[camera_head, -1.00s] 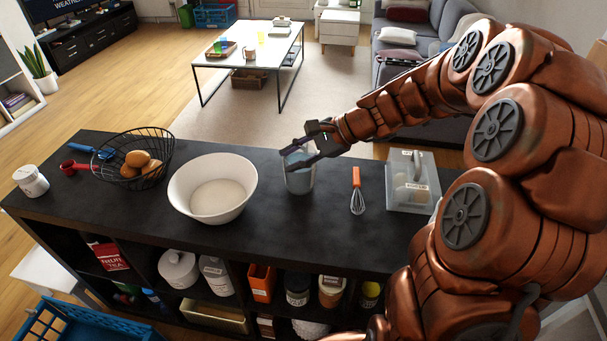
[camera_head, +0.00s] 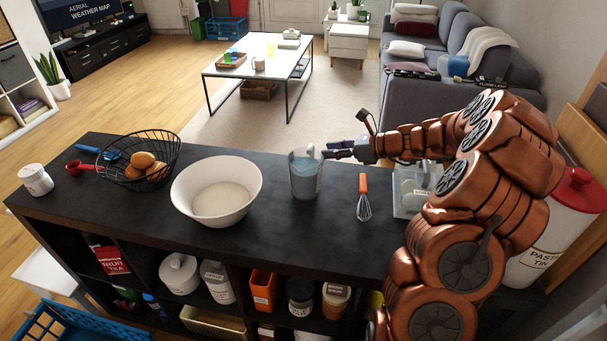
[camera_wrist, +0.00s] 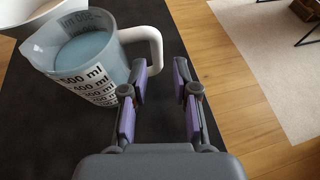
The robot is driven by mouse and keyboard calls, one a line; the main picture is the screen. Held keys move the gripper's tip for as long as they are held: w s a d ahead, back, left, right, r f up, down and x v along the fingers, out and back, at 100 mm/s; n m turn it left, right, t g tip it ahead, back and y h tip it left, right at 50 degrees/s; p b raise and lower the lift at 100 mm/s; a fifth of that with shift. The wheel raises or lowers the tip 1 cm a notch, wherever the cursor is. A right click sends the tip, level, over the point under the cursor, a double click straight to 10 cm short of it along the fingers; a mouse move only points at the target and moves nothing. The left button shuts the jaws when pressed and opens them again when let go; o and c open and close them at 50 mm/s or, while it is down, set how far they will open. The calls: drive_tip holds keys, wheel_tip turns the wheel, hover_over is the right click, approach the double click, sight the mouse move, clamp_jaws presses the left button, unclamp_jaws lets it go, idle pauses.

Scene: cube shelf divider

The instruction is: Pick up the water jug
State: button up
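The water jug (camera_head: 305,180) is a clear measuring jug with bluish liquid. It stands upright on the dark shelf top, right of the white bowl. In the wrist view the jug (camera_wrist: 90,65) shows black millilitre marks and a white handle (camera_wrist: 153,45) on its right side. My gripper (camera_head: 332,150) is at the jug's right side in the head view. In the wrist view my gripper (camera_wrist: 164,78) is open, with purple pads apart and nothing between them. The handle is just beyond the fingertips, near the left finger; I cannot tell whether they touch.
A white bowl (camera_head: 185,190) stands left of the jug. A whisk with an orange handle (camera_head: 363,184) lies to its right, with a clear container (camera_head: 405,203) beyond, partly behind my arm. A wire basket (camera_head: 128,181) is at the left. The shelf top's far edge is close behind the jug.

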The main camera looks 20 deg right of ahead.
sight(312, 152)
drive_tip(key=shift+x, duration=3.3)
drive_tip(key=shift+s+a, duration=0.15)
drive_tip(key=shift+a, duration=0.05)
clamp_jaws()
